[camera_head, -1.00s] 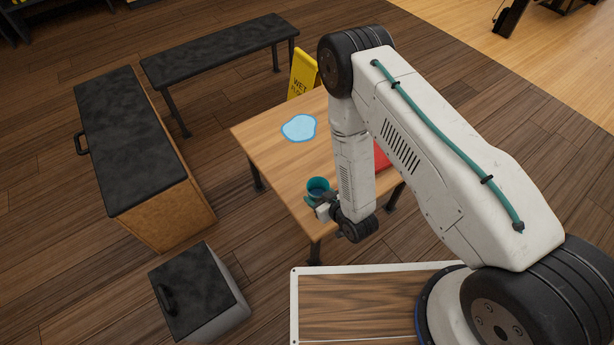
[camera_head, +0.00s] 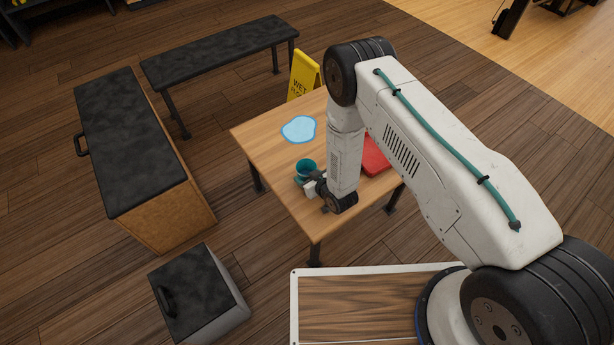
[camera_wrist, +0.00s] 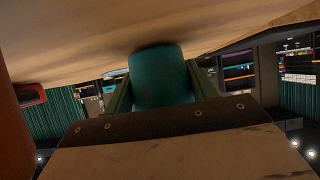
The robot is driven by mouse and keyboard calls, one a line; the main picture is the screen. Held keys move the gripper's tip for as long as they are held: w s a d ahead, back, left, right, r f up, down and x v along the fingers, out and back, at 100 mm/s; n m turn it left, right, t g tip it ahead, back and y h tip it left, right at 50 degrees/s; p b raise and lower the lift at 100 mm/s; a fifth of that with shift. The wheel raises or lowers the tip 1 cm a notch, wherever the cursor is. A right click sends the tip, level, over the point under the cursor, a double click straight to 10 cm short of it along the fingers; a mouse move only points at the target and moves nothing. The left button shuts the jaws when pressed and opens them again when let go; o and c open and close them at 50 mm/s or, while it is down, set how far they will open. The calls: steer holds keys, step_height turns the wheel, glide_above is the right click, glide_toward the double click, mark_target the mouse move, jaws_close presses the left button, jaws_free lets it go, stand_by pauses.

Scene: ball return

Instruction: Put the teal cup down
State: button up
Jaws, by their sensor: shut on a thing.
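The teal cup (camera_head: 306,167) is over the wooden table (camera_head: 262,150), upright, with its open top facing up. My gripper (camera_head: 308,181) is shut on the cup from the near side. In the wrist view the teal cup (camera_wrist: 160,78) sits between the two fingers of my gripper (camera_wrist: 160,90). The table top (camera_wrist: 70,45) fills the upper part of that upside-down view. A dark shadow lies where cup and table meet, so the cup is at or very close to the surface; I cannot tell if it touches.
A light blue puddle-shaped patch (camera_head: 299,129) lies on the table beyond the cup. A red flat object (camera_head: 375,156) lies to the right, partly behind my arm. A yellow wet-floor sign (camera_head: 303,75) stands behind the table. The table's left part is bare.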

steer(key=shift+f, duration=0.2)
steer(key=o, duration=1)
